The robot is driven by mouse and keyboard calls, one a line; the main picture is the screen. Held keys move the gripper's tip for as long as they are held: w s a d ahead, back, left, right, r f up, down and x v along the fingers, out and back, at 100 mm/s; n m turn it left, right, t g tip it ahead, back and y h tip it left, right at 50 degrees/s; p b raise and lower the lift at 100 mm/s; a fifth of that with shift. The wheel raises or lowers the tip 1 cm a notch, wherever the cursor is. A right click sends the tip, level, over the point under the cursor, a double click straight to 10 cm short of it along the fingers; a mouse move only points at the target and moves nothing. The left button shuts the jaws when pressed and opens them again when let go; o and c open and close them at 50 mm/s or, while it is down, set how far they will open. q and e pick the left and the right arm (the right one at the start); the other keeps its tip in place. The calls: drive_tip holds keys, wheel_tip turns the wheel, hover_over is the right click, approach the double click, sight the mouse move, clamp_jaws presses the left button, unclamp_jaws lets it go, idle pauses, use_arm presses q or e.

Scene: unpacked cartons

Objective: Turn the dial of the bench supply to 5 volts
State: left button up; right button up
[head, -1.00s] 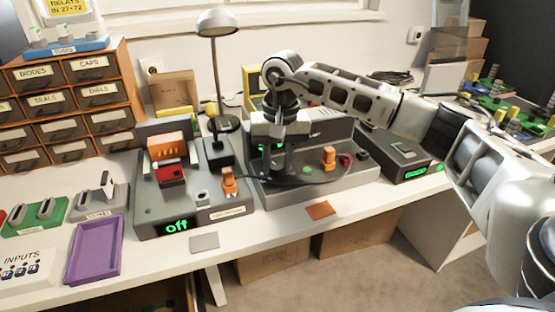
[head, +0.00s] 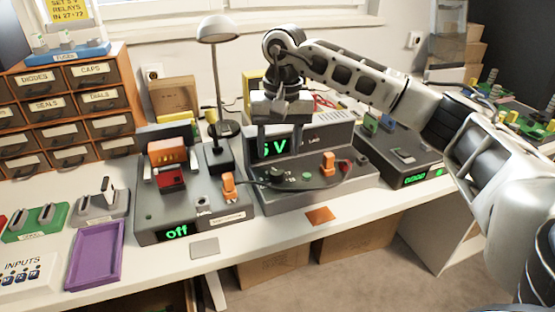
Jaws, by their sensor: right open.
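The bench supply (head: 330,190) is a grey unit with an upright back panel and a sloping front. Its green display (head: 276,148) shows a "V", with the figure before it partly hidden by a finger of my right gripper. The dial (head: 277,175) is a small dark knob on the sloping front, below the display. My right gripper (head: 275,150) is open and empty, its fingers pointing down, above the dial and apart from it. My left gripper is not in view.
An orange plug (head: 327,163) with a dark cable sits on the supply, right of the dial. A grey test unit (head: 160,228) reading "off" stands close on the left. Another unit (head: 415,177) is on the right. A purple tray (head: 95,255) lies at the front left.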

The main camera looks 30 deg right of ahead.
sight(282, 171)
use_arm(q)
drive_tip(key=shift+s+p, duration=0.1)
drive_tip(key=shift+p, duration=0.4)
use_arm(e)
wheel_tip(282, 171, up, 11)
drive_tip(key=shift+d+f, duration=0.2)
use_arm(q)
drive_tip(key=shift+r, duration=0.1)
use_arm(e)
drive_tip(key=shift+s+f, duration=0.1)
drive_tip(key=shift+s, duration=0.15)
